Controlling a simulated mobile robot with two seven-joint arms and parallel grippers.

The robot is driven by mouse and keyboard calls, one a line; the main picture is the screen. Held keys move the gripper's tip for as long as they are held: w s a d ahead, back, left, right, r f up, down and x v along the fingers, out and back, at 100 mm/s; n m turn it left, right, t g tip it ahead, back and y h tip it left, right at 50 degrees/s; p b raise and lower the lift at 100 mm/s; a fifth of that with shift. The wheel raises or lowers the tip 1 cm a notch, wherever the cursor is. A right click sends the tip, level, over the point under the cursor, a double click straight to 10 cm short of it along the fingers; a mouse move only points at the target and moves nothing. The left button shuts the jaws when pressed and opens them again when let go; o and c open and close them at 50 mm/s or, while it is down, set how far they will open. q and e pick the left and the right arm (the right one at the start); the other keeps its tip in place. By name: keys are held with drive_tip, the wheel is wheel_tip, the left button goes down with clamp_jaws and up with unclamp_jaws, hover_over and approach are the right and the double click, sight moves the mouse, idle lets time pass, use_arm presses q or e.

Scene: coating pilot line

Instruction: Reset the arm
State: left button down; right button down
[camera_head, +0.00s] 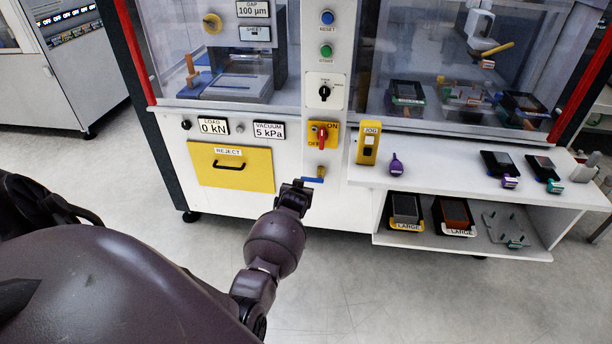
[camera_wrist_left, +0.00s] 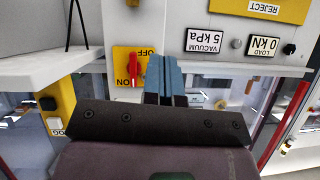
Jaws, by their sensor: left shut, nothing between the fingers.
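My left arm reaches forward at the middle of the head view, and its gripper (camera_head: 314,180) has blue fingers in front of the machine's white panel, below the red rotary switch (camera_head: 322,137). In the left wrist view the fingers (camera_wrist_left: 164,62) are together with nothing between them. There the red switch handle (camera_wrist_left: 133,68) and its yellow plate appear just left of the fingers; I cannot tell the exact gap. A blue button labelled RESET (camera_head: 327,17) sits high on the machine's column. My right gripper is not in view.
A white shelf (camera_head: 365,175) juts out right of the gripper, carrying a yellow JOG box (camera_head: 368,143), a purple bulb (camera_head: 395,164) and dark trays. A yellow REJECT drawer (camera_head: 230,180) is at left. The floor in front is clear.

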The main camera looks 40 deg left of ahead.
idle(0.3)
use_arm(q)
wheel_tip(320, 180, up, 8)
drive_tip(key=w+d+r+m+t, duration=0.1)
drive_tip(key=w+d+t, duration=0.2)
drive_tip(key=s+d+r+m+t+h, duration=0.1)
drive_tip(key=s+d+m+t+h, duration=0.15)
drive_tip(key=s+d, duration=0.4)
drive_tip(key=s+d+f+m+g+h, duration=0.1)
drive_tip(key=s+d+f, duration=0.2)
drive_tip(key=s, duration=0.6)
drive_tip(key=s+d+f+m+g+h, duration=0.1)
drive_tip(key=s+d+f, duration=0.3)
drive_tip(key=s, duration=0.6)
drive_tip(key=s+d+f+m+g+h, duration=0.1)
drive_tip(key=s+d+f, duration=0.3)
drive_tip(key=s, duration=0.5)
drive_tip(key=shift+s+d+g+h, duration=0.4)
drive_tip(key=shift+g+h, duration=0.25)
drive_tip(key=shift+g, duration=0.1)
